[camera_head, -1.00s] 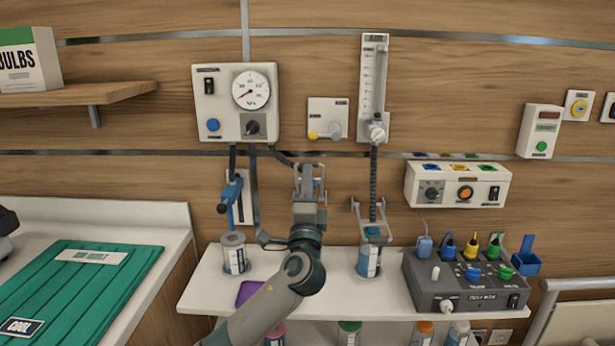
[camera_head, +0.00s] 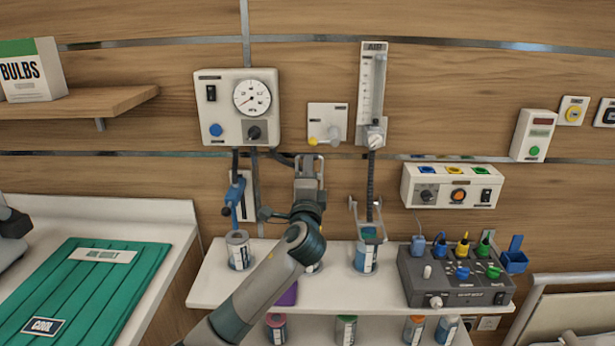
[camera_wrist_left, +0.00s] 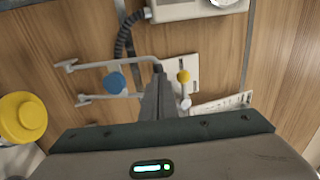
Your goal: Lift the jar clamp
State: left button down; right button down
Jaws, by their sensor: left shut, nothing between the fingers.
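In the head view a pale grey forked frame (camera_head: 368,220), which looks like the jar clamp, stands at the top of the right jar (camera_head: 365,257). Its two arms point up. My left gripper (camera_head: 309,165) is left of it and higher, apart from it, in front of the wall. Its fingers are shut and empty; they also show in the wrist view (camera_wrist_left: 158,95). That view shows a two-armed grey fork (camera_wrist_left: 110,65) left of the fingers, with a blue round part (camera_wrist_left: 115,82) between its arms. I cannot tell whether it is the same frame. My right gripper is not in view.
A blue-handled fitting (camera_head: 234,195) is above the left jar (camera_head: 239,252). A grey control box (camera_head: 455,285) stands on the white shelf's right end. The gauge panel (camera_head: 237,105) and flowmeter (camera_head: 371,90) are on the wall. My arm hides the shelf's middle.

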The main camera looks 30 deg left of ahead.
pick_arm(q)
jog(key=shift+w+a+r+p, duration=0.25)
jog(key=shift+w+a+r, duration=0.1)
jog(key=shift+w, duration=0.25)
jog(key=shift+w+a+r+p, duration=0.25)
jog(key=shift+w+a+r, duration=0.15)
jog(key=shift+w, duration=0.15)
jog(key=shift+w+a+r+p, duration=0.25)
jog(key=shift+w+a+r, duration=0.1)
jog(key=shift+w, duration=0.25)
jog(key=shift+r, duration=0.2)
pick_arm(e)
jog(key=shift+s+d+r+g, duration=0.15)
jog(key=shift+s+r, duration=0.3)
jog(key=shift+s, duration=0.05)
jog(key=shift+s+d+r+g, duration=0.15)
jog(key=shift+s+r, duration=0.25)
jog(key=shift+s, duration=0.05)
pick_arm(q)
jog(key=shift+r, duration=0.1)
jog(key=shift+s, duration=0.1)
